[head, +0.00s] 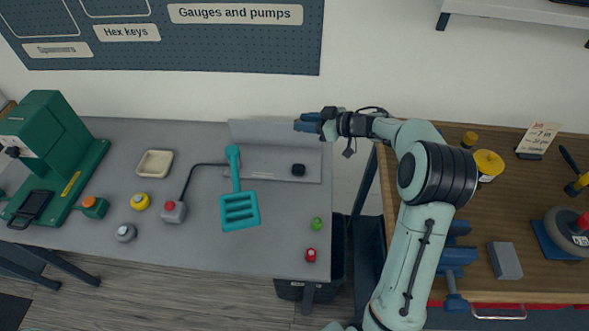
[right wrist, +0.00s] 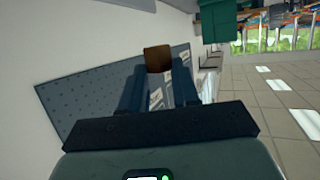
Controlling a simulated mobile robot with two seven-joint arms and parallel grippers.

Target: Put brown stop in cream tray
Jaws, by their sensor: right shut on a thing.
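The brown stop (right wrist: 158,59) shows in the right wrist view between the fingertips of my right gripper (right wrist: 158,78), which is shut on it. In the head view my right gripper (head: 304,122) is at the back right of the grey bench, in front of the wall and pointing left; I cannot make out the stop there. The cream tray (head: 155,164) is a small shallow tray on the left part of the grey bench. It looks empty, and my right gripper is well to its right. My left gripper is not in view.
A wooden bench (head: 520,215) stands right.

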